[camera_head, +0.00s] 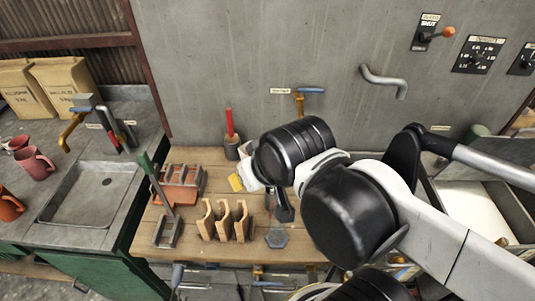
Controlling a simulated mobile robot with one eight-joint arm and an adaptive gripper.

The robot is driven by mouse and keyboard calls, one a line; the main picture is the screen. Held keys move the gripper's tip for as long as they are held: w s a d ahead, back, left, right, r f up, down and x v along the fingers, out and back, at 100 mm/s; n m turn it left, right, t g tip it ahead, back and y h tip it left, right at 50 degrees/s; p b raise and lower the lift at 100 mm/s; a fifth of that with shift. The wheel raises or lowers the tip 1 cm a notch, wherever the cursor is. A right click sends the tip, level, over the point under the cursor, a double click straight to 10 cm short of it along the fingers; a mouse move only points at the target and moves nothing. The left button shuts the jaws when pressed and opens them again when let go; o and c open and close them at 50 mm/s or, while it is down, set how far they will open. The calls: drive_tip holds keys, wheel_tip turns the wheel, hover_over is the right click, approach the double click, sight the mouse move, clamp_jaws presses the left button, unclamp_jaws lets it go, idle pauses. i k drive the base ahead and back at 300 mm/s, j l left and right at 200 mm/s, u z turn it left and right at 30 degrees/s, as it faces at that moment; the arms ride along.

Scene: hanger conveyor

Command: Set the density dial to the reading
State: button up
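The density dial (477,57) is on a dark panel on the grey wall at the upper right. Its panel has a heading that looks like "DENSITY" and small pale marks around a dark knob. The knob's setting is too small to read. I cannot make out which instrument bears the reading. My gripper (283,212) points down over the wooden bench (190,245), far below and left of the dial. My arm hides part of it, and its fingers are too dark and small to show whether they are open.
A lever with an orange knob (437,34) is left of the dial, and another panel (523,60) is right of it. A bent grey pipe (384,82) sticks out below. Wooden holders (226,220) and a grey hexagonal piece (277,238) are on the bench. A sink (92,193) is left.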

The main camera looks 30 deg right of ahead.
sight(478, 59)
drive_tip(key=z, duration=2.3)
